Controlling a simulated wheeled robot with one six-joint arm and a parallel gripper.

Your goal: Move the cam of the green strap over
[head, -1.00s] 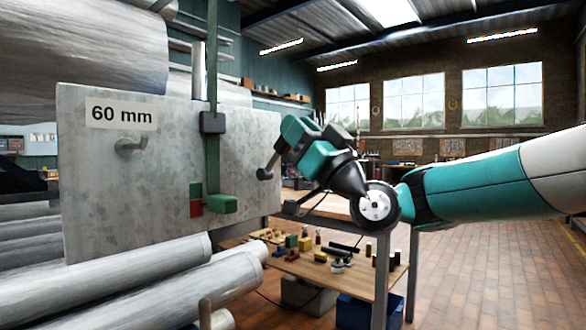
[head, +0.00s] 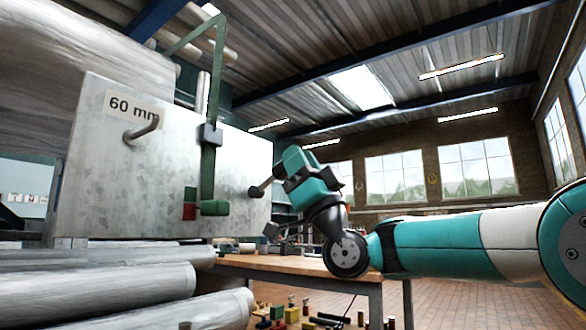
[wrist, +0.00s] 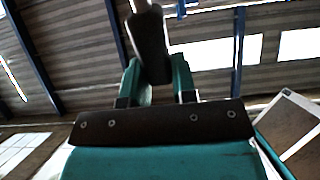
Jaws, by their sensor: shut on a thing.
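The dark green strap (head: 208,178) runs down the front of a grey metal plate. A dark grey block (head: 210,135) sits on it. At its lower end are a green block (head: 214,208) and a small red block (head: 189,211); I cannot tell which part is the cam. My gripper (head: 279,174) is right of the strap, near the plate's right edge and apart from the strap. In the wrist view its teal fingers are shut on a dark grip (wrist: 150,48) with a pale metal shaft beyond. In the head view a shaft with a dark end (head: 255,192) points left from it.
The metal plate (head: 100,180) bears a "60 mm" label and a bent metal peg (head: 143,130). Silvery rolls (head: 120,290) lie below it. A wooden bench (head: 290,265) stands behind and below my gripper. Open floor is at the right.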

